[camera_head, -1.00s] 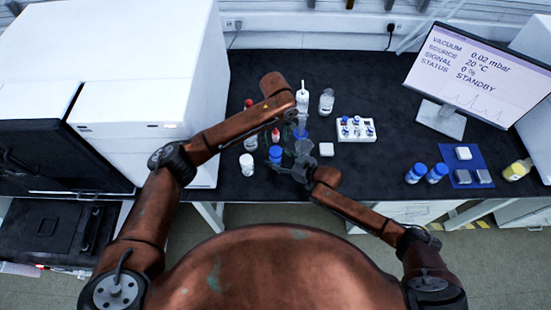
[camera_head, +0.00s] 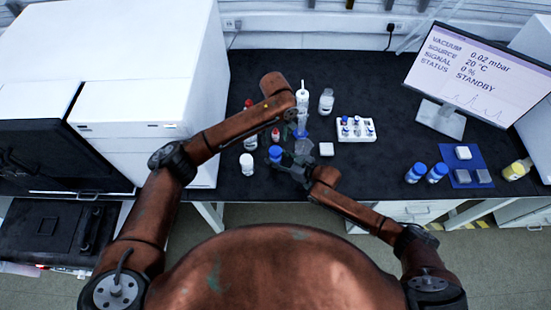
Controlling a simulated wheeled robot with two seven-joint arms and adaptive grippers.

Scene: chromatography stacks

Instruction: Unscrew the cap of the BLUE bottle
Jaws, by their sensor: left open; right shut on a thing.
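The blue-capped bottle (camera_head: 275,153) stands at the front middle of the black bench. My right gripper (camera_head: 283,160) reaches in from the right, low at the bottle's side, and is shut on it. The bottle's body is mostly hidden under its cap and by the fingers. My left gripper (camera_head: 291,116) hangs below its wrist, behind and above the bottle, apart from its cap. It is open; its fingers are small and partly covered by the arm.
Close by stand a white-capped bottle (camera_head: 247,164), a red-capped vial (camera_head: 275,134), a white wash bottle (camera_head: 302,98) and a clear glass vessel (camera_head: 303,147). A white vial rack (camera_head: 341,134) lies right. Two more blue-capped bottles (camera_head: 415,173) stand by a blue mat (camera_head: 456,162).

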